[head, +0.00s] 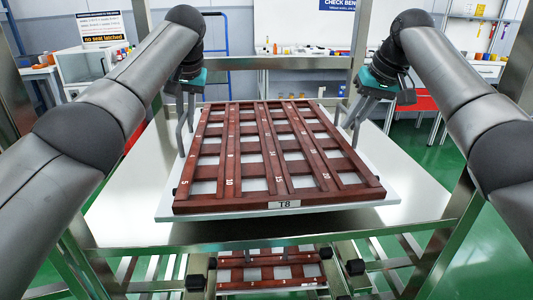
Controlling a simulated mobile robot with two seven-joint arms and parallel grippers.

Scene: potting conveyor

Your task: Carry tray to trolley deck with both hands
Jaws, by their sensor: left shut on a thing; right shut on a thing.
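The tray (230,207) is a dark red-brown lattice with numbered slots and a "T8" label on its front edge. It lies flat on a white board in the middle of the head view, over the pale trolley deck (120,210). I cannot tell whether the board touches the deck. My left gripper (184,135) is shut at the tray's left side, toward the back. My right gripper (348,122) is shut at its right side, also toward the back. The exact contact at the fingertips is partly hidden.
Metal frame posts (358,40) and a rear crossbar (280,63) stand around the deck. Another red-brown tray (270,285) sits on a lower level in front. Benches, a white cabinet (85,66) and a red panel (415,102) are behind. Green floor shows at both sides.

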